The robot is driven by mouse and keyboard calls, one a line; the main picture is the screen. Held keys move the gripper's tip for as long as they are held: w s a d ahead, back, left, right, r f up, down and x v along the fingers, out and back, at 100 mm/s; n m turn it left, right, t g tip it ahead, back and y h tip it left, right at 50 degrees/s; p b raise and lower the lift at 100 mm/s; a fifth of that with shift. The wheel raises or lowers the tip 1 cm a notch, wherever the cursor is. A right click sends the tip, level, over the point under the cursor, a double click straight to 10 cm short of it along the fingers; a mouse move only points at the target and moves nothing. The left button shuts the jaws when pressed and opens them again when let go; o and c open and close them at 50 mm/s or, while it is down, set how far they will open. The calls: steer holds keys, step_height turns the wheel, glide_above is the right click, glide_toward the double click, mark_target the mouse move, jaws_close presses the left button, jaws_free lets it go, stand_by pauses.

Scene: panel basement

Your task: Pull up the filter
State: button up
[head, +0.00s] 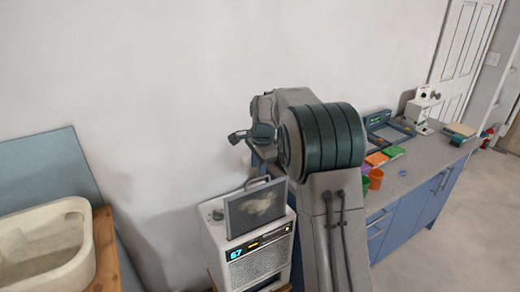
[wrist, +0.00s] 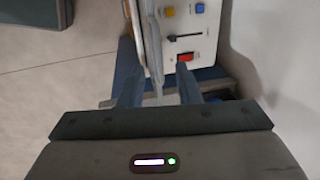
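The filter (head: 256,208) is a grey framed panel with a pale smudge and a thin handle on top. It stands upright, partly out of the top of a white unit (head: 215,238) with a lit "67" display. In the wrist view the filter (wrist: 152,40) shows as a thin edge-on strip. My gripper (wrist: 157,75) is open, with one finger on each side of the strip and a visible gap to the right finger. I cannot tell whether the left finger touches it. In the head view my arm hides most of the gripper.
The unit's top carries a red switch (wrist: 185,57), a slider and coloured buttons. A beige basin (head: 45,250) stands at the left. A blue cabinet with a grey counter (head: 425,160) holds orange and green items and a white device (head: 418,112) at the right.

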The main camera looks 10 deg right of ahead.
step_height(320, 180, up, 10)
steer(key=s+b, duration=0.1)
steer(key=s, duration=0.1)
steer(key=shift+d, duration=0.3)
steer(key=shift+r, duration=0.1)
steer(key=s+n+t, duration=0.1)
steer(key=s+n, duration=0.7)
steer(key=s, duration=1.1)
steer(key=s+f+n, duration=0.3)
steer(key=s, duration=0.4)
steer(key=s+f+n, duration=0.3)
steer(key=s+f, duration=0.1)
steer(key=s, duration=0.4)
steer(key=shift+a+f+n+t+h, duration=0.3)
steer(key=shift+a, duration=0.1)
steer(key=shift+a, duration=0.1)
